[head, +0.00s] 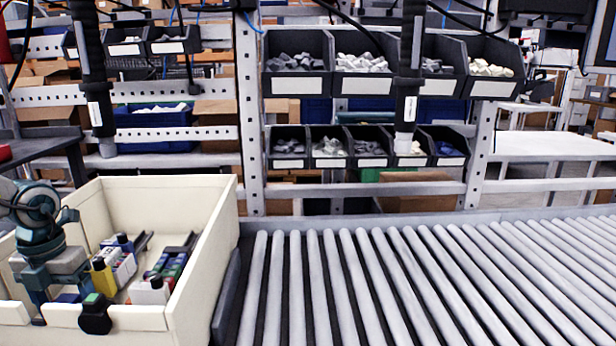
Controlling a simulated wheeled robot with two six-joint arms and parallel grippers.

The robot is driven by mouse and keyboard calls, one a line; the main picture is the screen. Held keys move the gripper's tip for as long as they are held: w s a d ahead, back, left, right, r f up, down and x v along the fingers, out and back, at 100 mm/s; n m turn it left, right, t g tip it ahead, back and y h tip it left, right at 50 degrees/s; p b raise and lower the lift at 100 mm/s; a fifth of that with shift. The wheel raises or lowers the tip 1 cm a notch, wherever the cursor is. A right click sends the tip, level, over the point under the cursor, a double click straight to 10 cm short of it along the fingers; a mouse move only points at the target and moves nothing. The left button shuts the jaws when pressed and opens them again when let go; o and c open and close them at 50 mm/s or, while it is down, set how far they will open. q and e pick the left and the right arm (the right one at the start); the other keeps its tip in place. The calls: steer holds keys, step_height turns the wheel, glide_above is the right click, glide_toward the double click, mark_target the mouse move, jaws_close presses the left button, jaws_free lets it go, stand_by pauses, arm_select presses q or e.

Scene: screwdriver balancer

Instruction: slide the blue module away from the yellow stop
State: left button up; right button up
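A cream bin (205,250) at the lower left holds small modules in two short rows. A yellow block (103,278) stands upright in the left row, beside white pieces. A small dark blue piece (124,243) is at the far end of that row. More blue shows low by my gripper, partly hidden, so I cannot tell which piece is the blue module. My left gripper (58,296) points down into the bin's left side, left of the yellow block. Its fingertips are partly hidden and its grip is unclear. My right gripper is out of view.
A black piece with a green top (95,314) is at the bin's front wall. A roller conveyor (400,285) runs to the right, its rollers bare. Racks with dark parts bins (298,85) stand behind. Two dark hanging tools (409,90) hang above.

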arm_select(q)
steer(key=o, duration=1)
steer(key=shift+b, duration=0.35)
steer(key=shift+r, duration=0.1)
steer(key=shift+r+p, duration=0.45)
steer(key=shift+r, duration=0.45)
step_height(320, 180, up, 12)
steer(key=p, duration=0.7)
steer(key=shift+w, duration=0.4)
